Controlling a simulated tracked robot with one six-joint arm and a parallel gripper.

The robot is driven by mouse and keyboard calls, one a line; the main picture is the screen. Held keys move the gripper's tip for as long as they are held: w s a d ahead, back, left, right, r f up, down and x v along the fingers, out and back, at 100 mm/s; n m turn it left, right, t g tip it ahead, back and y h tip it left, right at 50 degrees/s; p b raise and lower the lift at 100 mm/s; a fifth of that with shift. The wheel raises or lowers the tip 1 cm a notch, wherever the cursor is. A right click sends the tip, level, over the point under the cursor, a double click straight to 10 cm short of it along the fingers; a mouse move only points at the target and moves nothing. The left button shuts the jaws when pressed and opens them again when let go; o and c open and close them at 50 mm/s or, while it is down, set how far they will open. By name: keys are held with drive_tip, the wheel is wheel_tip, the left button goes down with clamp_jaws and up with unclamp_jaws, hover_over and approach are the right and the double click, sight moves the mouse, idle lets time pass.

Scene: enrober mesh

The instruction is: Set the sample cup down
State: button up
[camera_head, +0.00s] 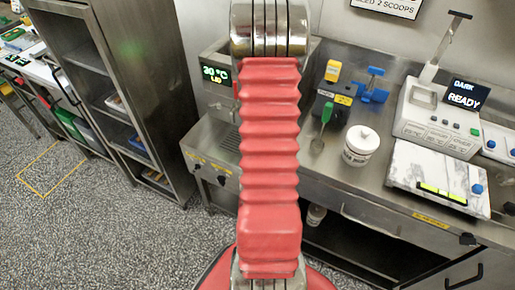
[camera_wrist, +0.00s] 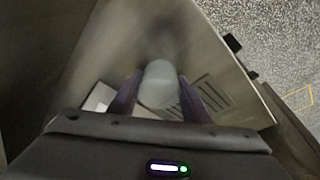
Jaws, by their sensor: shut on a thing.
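In the wrist view, my gripper (camera_wrist: 159,96) is shut on a pale grey rounded thing that I take for the sample cup (camera_wrist: 159,78). Its dark purple fingers stand on either side of it. Below the cup in that view is a brushed metal surface (camera_wrist: 225,72) with a slotted patch and a white patch; I cannot tell whether the cup touches it. In the head view, my red arm hides the gripper and the cup.
A temperature-display unit (camera_head: 214,100) stands behind my arm. A steel rack (camera_head: 110,62) stands at left.

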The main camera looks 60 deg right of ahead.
drive_tip(key=o, duration=1.1)
drive_tip(key=shift+r, duration=0.15)
drive_tip(key=v, duration=1.2)
